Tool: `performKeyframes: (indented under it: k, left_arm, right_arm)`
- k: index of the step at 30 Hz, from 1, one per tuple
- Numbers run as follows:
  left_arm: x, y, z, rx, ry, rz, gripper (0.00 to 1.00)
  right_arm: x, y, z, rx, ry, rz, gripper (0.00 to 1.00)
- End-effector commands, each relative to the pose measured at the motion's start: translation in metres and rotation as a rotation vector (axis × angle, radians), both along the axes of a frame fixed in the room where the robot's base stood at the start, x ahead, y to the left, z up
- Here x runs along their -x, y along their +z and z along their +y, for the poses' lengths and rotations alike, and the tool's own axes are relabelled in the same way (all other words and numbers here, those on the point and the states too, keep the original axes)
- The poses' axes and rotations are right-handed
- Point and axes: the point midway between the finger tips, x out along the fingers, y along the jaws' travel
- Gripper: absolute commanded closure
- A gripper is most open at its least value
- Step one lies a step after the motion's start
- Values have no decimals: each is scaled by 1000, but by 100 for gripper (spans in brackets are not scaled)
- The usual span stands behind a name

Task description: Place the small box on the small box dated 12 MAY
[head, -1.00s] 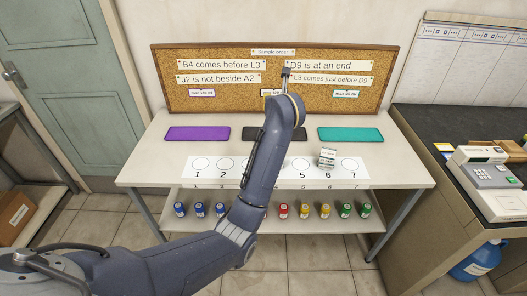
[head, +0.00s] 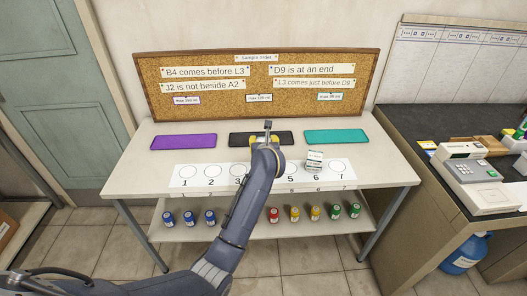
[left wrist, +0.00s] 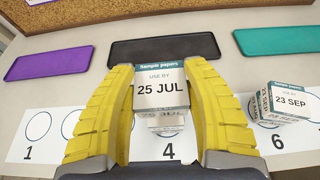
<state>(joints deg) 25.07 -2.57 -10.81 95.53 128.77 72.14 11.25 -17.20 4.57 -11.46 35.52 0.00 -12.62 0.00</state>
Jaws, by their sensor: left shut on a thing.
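My left gripper (left wrist: 160,85) is shut on a small white box with a teal band dated 25 JUL (left wrist: 161,92). In the head view my left gripper (head: 267,141) is over the far middle of the table, mostly hidden by my arm. A smaller white surface with partly hidden lettering (left wrist: 166,121) shows just below the held box, near number 4; I cannot tell if it is another box. A small box dated 23 SEP (left wrist: 288,101) sits on top of another box near number 6. That stack also shows in the head view (head: 314,161). No 12 MAY date is readable.
A white numbered strip (head: 205,184) lies along the table (head: 390,172). Purple (head: 184,142), black (head: 240,140) and teal (head: 336,136) mats lie behind it. A cork board (head: 155,95) stands at the back. Several coloured bottles stand on the lower shelf (head: 330,225).

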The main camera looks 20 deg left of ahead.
Motion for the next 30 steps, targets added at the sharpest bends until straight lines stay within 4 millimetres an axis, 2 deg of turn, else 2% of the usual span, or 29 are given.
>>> performKeyframes:
  k: [12, 27, 28, 30]
  left_arm:
    - [0, -41, 0, -1, 0, 1, 80]
    - [0, -46, 0, -1, 0, 0, 80]
    - [0, -46, 0, -1, 0, 0, 48]
    - [0, -46, 0, -1, 0, 0, 39]
  right_arm:
    - [-1, 0, 0, 0, 0, -1, 56]
    - [-1, 0, 0, 0, 0, -1, 56]
    - [-1, 0, 0, 0, 0, -1, 56]
    - [-1, 0, 0, 0, 0, -1, 56]
